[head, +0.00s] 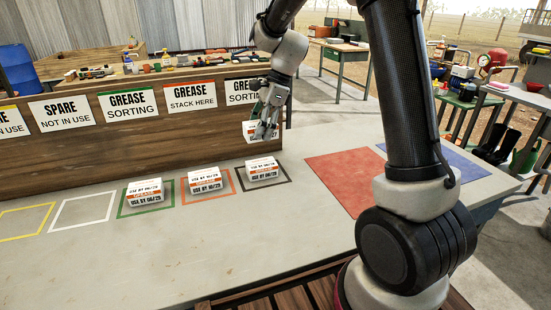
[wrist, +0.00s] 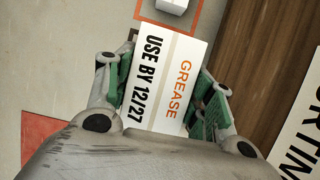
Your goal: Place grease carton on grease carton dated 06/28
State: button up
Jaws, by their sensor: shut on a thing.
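My gripper (head: 265,132) is shut on a white grease carton (wrist: 165,85), whose label reads GREASE, USE BY 12/27 in the wrist view. It is held in the air in front of the back board, above and behind the black square. Three grease cartons sit on the table: one in the green square (head: 146,193), one in the orange square (head: 205,183) and one in the black square (head: 263,169). Their dates are small; the green-square one seems to read 06/28, the other two I cannot read surely. In the wrist view, part of a white carton (wrist: 172,5) shows inside an orange outline.
A wooden board (head: 60,150) with signs stands behind the squares; the sign above the orange square reads GREASE STACK HERE (head: 190,96). Empty white (head: 82,211) and yellow (head: 25,219) squares lie left. A red mat (head: 345,180) lies right, clear. The table front is free.

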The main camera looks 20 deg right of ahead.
aim_at(257, 164)
notch_tip(257, 164, down, 9)
jog(key=shift+f, duration=0.15)
dwell(0.4)
jog(key=o, duration=1.1)
jog(key=shift+f, duration=0.15)
